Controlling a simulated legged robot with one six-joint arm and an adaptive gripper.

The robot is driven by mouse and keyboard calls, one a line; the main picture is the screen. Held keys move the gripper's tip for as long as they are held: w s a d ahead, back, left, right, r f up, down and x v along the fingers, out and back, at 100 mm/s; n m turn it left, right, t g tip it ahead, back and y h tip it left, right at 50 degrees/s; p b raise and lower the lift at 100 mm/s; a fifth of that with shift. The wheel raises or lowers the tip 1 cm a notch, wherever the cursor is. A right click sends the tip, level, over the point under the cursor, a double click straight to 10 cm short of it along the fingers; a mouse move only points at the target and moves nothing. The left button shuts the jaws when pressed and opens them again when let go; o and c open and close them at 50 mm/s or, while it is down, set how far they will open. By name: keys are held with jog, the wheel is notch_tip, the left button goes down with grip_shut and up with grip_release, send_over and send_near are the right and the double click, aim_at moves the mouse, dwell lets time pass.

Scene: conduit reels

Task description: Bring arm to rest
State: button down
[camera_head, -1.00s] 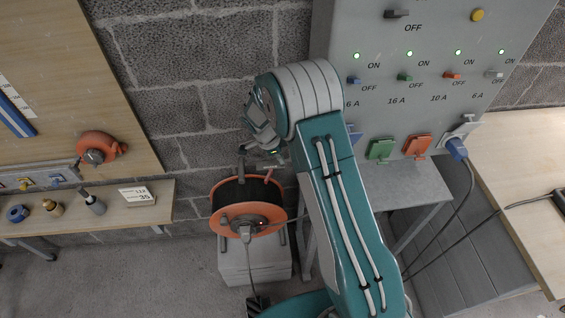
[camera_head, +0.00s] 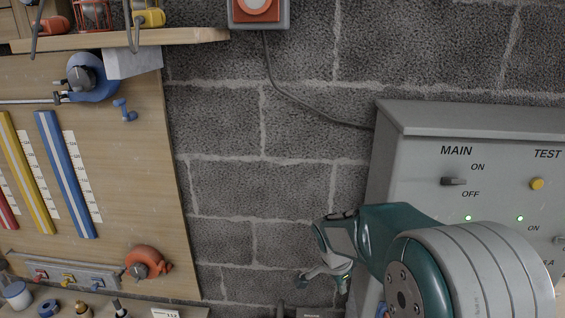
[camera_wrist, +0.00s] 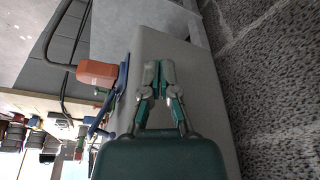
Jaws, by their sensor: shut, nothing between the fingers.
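My arm, teal with grey bands, enters at the lower right of the head view. My gripper (camera_head: 322,274) hangs small at its end, in front of the block wall and left of the grey switch panel. In the wrist view the two teal and grey fingers of my gripper (camera_wrist: 158,72) are together at their tips, with nothing held. The grey switch panel (camera_head: 418,150) carries the MAIN and TEST controls, and two green lamps are lit.
A wooden board (camera_head: 110,200) with coloured strips and a small orange reel (camera_head: 148,263) stands at left. A shelf (camera_head: 120,40) crosses the upper left. A grey box (camera_head: 258,14) is on the wall. An orange socket cover (camera_wrist: 97,72) shows in the wrist view.

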jog(key=s+d+r+n+t+y, duration=0.1)
jog(key=s+r+n+t, duration=0.1)
jog(key=s+r+n, duration=0.8)
jog(key=s+r+n+t+y, duration=0.1)
jog(key=s+r+n+t, duration=0.1)
jog(key=s, duration=1.2)
notch_tip(320, 180, up, 2)
jog(key=shift+s+r+n, duration=0.1)
jog(key=shift+s+n, duration=0.2)
jog(key=shift+n, duration=0.3)
